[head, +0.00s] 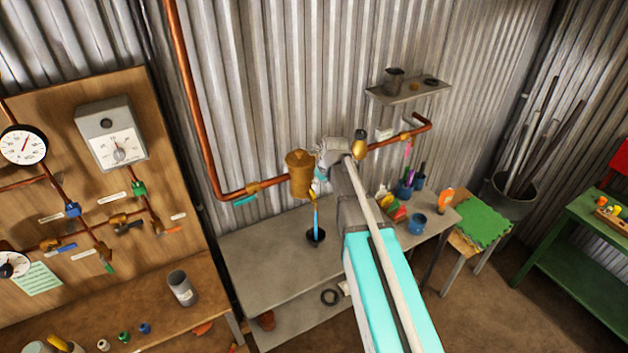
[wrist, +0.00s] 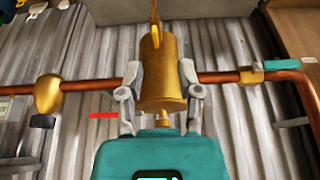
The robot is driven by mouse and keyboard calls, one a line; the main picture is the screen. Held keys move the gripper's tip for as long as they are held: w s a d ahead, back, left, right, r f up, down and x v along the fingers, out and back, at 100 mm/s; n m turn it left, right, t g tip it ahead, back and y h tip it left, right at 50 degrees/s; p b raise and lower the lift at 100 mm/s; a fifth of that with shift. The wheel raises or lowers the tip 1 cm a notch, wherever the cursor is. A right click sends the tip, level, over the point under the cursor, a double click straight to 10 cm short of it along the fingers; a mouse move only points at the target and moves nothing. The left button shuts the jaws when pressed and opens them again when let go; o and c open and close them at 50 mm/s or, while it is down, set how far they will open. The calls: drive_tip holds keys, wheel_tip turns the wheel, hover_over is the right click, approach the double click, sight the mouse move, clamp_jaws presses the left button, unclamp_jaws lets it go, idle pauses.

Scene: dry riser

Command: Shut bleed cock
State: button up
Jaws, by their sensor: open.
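A brass pot (head: 300,174) sits on the copper pipe along the corrugated wall; the wrist view shows it upside down (wrist: 162,75). A yellow lever (wrist: 155,35) stands out at its lower end, seemingly the bleed cock; its exact position is hard to tell. In the head view a thin blue streak (head: 316,214) runs from below the pot to a black cup (head: 316,237). My gripper (wrist: 161,85) is open, its fingers on either side of the pot; I cannot tell whether they touch it. In the head view my gripper (head: 321,166) is just right of the pot.
The copper pipe (head: 272,184) carries a teal lever (head: 245,200) left of the pot and a brass bulb (head: 360,144) right of it. A grey bench (head: 258,262) stands below, with coloured items at its right. A gauge board (head: 100,180) is at left.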

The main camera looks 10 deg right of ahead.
sight(313, 193)
drive_tip(key=w+r, duration=0.1)
drive_tip(key=w+r+p, duration=0.1)
drive_tip(key=shift+w+d+r+t, duration=0.1)
drive_tip(key=shift+d+r+t, duration=0.05)
drive_tip(key=shift+r+t, duration=0.2)
drive_tip(key=shift+f, duration=0.15)
drive_tip(key=b+x, duration=1.2)
drive_tip(key=x, duration=0.1)
drive_tip(key=shift+f, duration=0.3)
idle(0.5)
clamp_jaws()
idle(0.3)
